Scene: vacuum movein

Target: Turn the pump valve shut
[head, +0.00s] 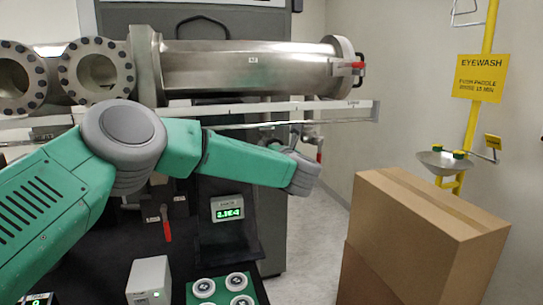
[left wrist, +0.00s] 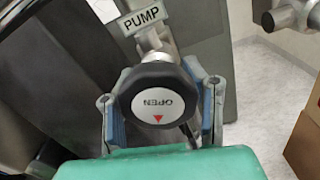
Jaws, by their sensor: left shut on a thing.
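The pump valve has a round black knob (left wrist: 150,78) with a grey face, in the left wrist view. My right gripper is in neither view.
A steel chamber (head: 240,68) with a long rail (head: 345,108) below spans the back. A red-handled lever (head: 166,225) and a lit display (head: 228,209) sit below my arm. Cardboard boxes (head: 410,235) stand at right, before an eyewash station (head: 445,163).

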